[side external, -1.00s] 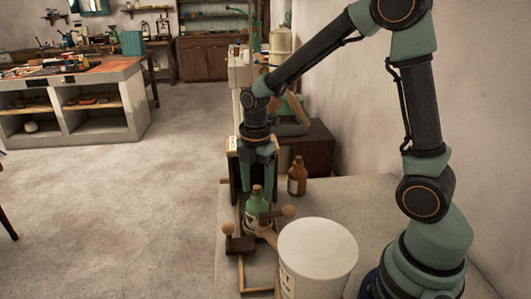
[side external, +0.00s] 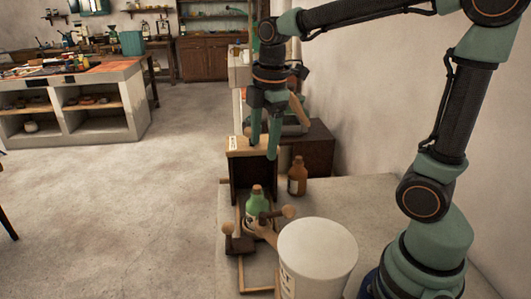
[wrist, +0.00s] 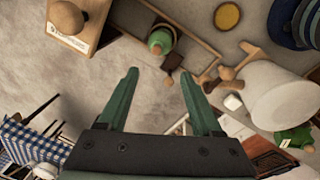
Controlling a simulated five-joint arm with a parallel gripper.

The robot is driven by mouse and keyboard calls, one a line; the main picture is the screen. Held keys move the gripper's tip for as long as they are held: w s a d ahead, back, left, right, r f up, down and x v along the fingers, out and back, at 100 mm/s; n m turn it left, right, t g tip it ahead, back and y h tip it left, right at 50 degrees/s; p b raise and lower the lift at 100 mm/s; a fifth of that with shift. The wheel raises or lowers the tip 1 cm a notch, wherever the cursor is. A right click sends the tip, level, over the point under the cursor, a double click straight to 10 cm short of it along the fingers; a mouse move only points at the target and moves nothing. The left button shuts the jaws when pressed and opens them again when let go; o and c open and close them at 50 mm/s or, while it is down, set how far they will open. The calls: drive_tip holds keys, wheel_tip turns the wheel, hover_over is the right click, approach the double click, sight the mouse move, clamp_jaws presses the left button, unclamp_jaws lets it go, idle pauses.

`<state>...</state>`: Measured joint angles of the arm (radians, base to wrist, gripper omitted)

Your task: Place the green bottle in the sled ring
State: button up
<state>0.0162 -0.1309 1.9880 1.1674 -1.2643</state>
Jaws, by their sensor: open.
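The green bottle (side external: 256,204) stands upright low inside the wooden sled (side external: 241,273), close to its dark upright board. In the wrist view the bottle (wrist: 160,40) shows from above, between the sled's rails. Its base is partly hidden by wooden parts, so I cannot tell how the ring fits around it. My gripper (side external: 264,152) is open and empty, above and apart from the bottle. In the wrist view its fingers (wrist: 158,76) are spread with nothing between them.
A brown bottle (side external: 297,178) stands to the right of the sled. A large white tub (side external: 318,245) stands in front, close to the sled's wooden knobs (side external: 289,211). A dark wooden box (side external: 318,148) is behind. The pale counter (side external: 375,195) is bare at right.

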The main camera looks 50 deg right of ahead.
drive_tip(key=s+m+t, duration=0.4)
drive_tip(key=s+m, duration=0.2)
drive_tip(key=m, duration=0.8)
drive_tip(key=shift+s+a, duration=0.3)
drive_tip(key=shift+s, duration=0.05)
